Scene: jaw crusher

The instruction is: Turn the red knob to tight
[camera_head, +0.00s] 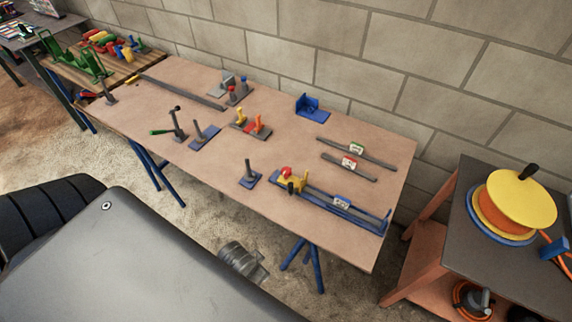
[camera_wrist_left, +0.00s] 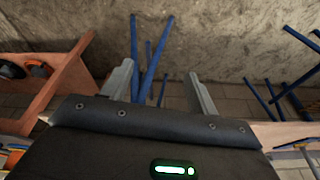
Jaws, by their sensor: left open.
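The red knob (camera_head: 286,172) sits on a yellow block (camera_head: 296,184) at the left end of a long blue rail (camera_head: 325,200) with a white label (camera_head: 342,201). The rail lies near the front right edge of the brown table (camera_head: 215,185). The knob's setting is too small to read. My left gripper (camera_wrist_left: 162,85) shows in the left wrist view with its two grey fingers wide apart and nothing between them. The knob is not seen in that view. My right gripper is in neither view.
Two slimmer rails, with a green-marked label (camera_head: 356,148) and a red-marked label (camera_head: 349,162), lie behind the blue rail. A cart with a yellow reel (camera_head: 521,198) stands at right.

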